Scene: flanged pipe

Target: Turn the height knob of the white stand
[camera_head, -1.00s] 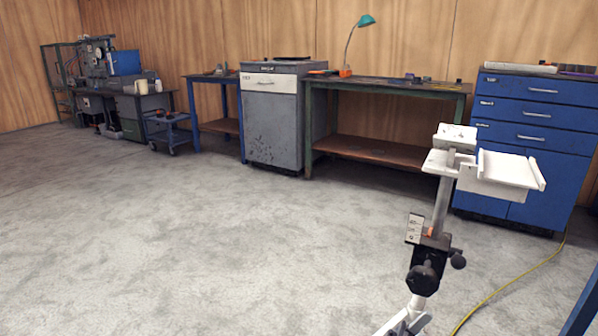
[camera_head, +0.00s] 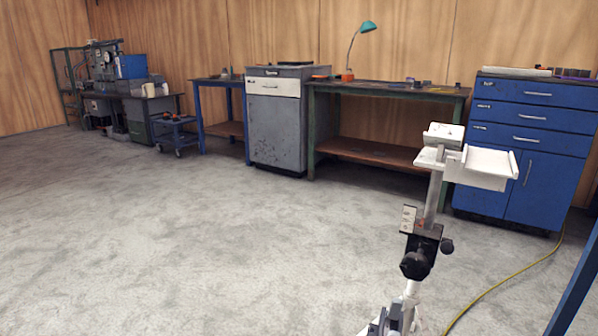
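The white stand (camera_head: 483,168) is at the lower right of the head view, with a flat white top and a grey post. A black clamp block sits on the post below the top. A large round black knob (camera_head: 414,266) faces me on this block, and a smaller black knob (camera_head: 446,246) sticks out on its right side. I cannot tell which of them sets the height. The stand's legs run out of the bottom of the picture. Neither of my grippers shows in this view.
A blue drawer cabinet (camera_head: 532,147) stands behind the stand. A yellow cable (camera_head: 510,277) lies on the floor to its right, and a blue bar (camera_head: 575,285) crosses the lower right corner. Workbenches and a grey cabinet (camera_head: 276,128) line the wall. The concrete floor left of the stand is open.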

